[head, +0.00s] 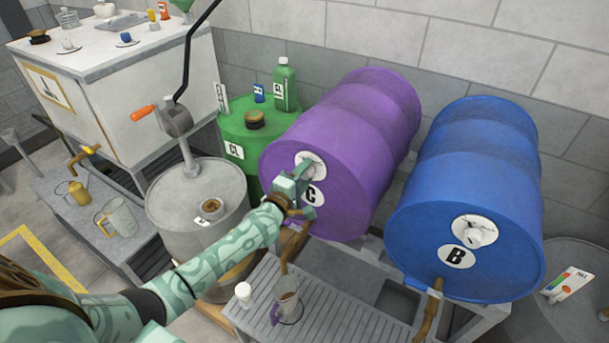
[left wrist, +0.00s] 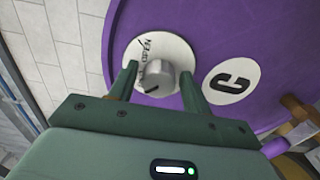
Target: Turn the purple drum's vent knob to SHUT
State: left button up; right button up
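The purple drum (head: 335,150) lies on its side on a rack, marked C, with a round white vent plate (head: 313,161) on its front face. In the left wrist view, the grey vent knob (left wrist: 160,77) sits on that plate (left wrist: 152,45), with OPEN lettering above it and other lettering partly hidden beside it. A dark mark shows on the knob's lower edge; its exact setting is hard to read. My left gripper (head: 297,183) is at the drum face, its two fingers apart on either side of the knob. Firm contact is not visible. My right gripper is out of view.
The blue drum (head: 470,190), marked B, lies to the right with its own vent plate. A green drum (head: 240,135) and a grey drum with a crank pump (head: 180,190) stand left. A jug (head: 287,300) and a small white bottle (head: 243,293) stand on the slatted bench below.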

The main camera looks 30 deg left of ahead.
pick_arm(q)
jog(key=shift+o, duration=0.3)
jog(key=shift+s, duration=0.1)
jog(key=shift+s, duration=0.3)
jog(key=s+a+p, duration=0.1)
jog(key=s, duration=1.4)
jog(key=shift+s+a+p, duration=0.15)
jog(key=shift+s+p, duration=0.1)
jog(key=shift+p, duration=0.05)
